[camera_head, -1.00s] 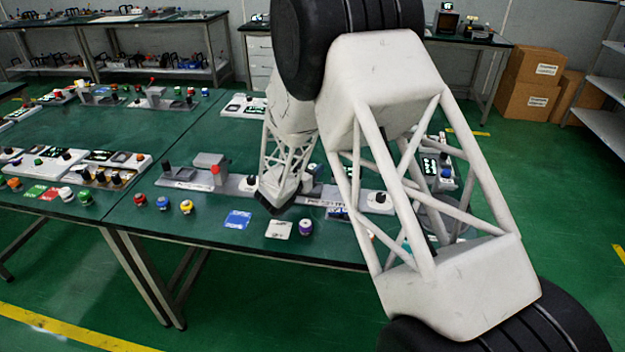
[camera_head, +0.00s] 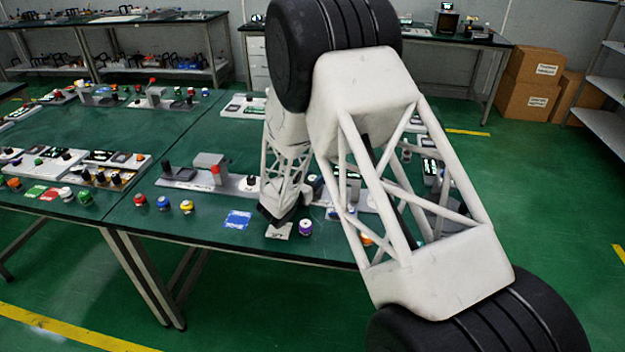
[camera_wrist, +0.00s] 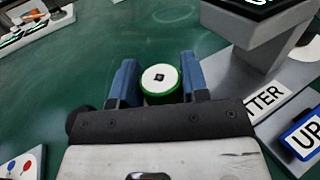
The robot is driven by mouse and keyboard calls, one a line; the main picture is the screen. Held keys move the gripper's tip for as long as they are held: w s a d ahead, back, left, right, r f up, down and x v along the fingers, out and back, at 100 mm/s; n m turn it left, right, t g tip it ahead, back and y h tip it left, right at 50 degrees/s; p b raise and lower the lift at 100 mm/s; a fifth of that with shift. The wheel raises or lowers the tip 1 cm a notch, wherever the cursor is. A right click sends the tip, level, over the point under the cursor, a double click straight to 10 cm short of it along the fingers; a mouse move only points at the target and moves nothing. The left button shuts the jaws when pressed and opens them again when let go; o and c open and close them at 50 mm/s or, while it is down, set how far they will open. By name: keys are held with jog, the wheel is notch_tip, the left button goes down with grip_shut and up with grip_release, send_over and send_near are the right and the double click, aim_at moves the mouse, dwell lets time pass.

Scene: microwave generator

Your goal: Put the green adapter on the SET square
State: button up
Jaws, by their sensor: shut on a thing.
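My gripper (camera_wrist: 157,82) is shut on the green adapter (camera_wrist: 160,76), a round piece with a white top, a green rim and a small dark square in the middle. The blue fingers stand on either side of it in the wrist view. In the head view my gripper (camera_head: 281,215) is over the front of the table, and the adapter is hidden there. A white square (camera_head: 279,232) lies just in front of and below the gripper, partly covered. A blue square (camera_head: 238,219) lies to its left. I cannot read SET on either.
A grey panel with a raised block (camera_wrist: 255,35) and labels, one reading UP (camera_wrist: 307,136), is right of the gripper. A purple-and-white knob (camera_head: 305,228) stands beside the white square. Red (camera_head: 140,200), blue (camera_head: 163,203) and yellow (camera_head: 187,207) knobs stand farther left.

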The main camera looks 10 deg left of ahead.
jog(key=shift+f, duration=0.2)
jog(key=o, duration=1.1)
jog(key=shift+v, duration=3.9)
